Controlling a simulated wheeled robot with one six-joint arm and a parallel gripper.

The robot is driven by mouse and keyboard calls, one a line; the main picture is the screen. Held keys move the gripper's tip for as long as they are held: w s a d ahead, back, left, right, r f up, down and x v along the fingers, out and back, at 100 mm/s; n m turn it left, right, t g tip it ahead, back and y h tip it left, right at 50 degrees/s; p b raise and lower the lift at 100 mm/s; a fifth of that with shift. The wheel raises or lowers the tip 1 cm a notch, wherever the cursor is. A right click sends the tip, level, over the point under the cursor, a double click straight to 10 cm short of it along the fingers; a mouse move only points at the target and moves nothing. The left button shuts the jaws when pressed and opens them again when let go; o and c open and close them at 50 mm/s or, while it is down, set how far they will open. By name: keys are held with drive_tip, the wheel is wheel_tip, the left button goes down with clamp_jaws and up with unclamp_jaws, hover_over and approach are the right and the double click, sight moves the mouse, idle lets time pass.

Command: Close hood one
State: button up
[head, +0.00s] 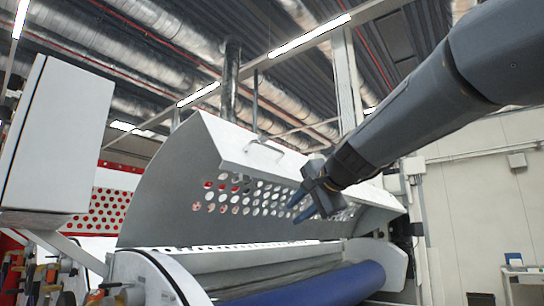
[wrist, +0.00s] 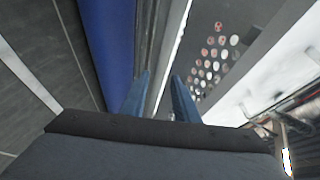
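The hood (head: 185,165) is a light grey curved cover with rows of round holes, standing raised and open above the rollers. A bar handle (head: 265,148) sits on its upper part. My gripper (head: 298,208) is in front of the hood's perforated face, right of and below the handle; contact with the hood cannot be told. In the wrist view its two blue fingers (wrist: 161,76) stand apart with nothing seen between them. The perforated face (wrist: 232,65) shows to the right of the fingers there. No label "one" is visible on the hood.
A blue roller (head: 325,285) lies below the hood and also shows in the wrist view (wrist: 105,45). A white cabinet (head: 60,140) stands at the left, with a red perforated panel (head: 105,208) behind it. Valves and hoses (head: 45,280) are at lower left. Open floor lies beside the roller.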

sight(270, 147)
drive_tip(key=s+a+r+m+t+y, duration=0.1)
drive_tip(key=s+r, duration=0.1)
drive_tip(key=r, duration=0.7)
drive_tip(key=s+a+r+m+t+y, duration=0.1)
drive_tip(key=s+a+r+t, duration=0.1)
drive_tip(key=r, duration=0.7)
drive_tip(key=shift+y, duration=0.4)
drive_tip(key=p+x, duration=0.1)
drive_tip(key=x, duration=0.1)
drive_tip(key=p+x, duration=0.1)
drive_tip(key=x, duration=0.2)
drive_tip(key=p+x, duration=0.1)
drive_tip(key=x, duration=0.1)
drive_tip(key=shift+w+a+r, duration=0.15)
drive_tip(key=shift+w+r, duration=0.2)
drive_tip(key=shift+r, duration=0.05)
drive_tip(key=shift+c, duration=0.4)
clamp_jaws()
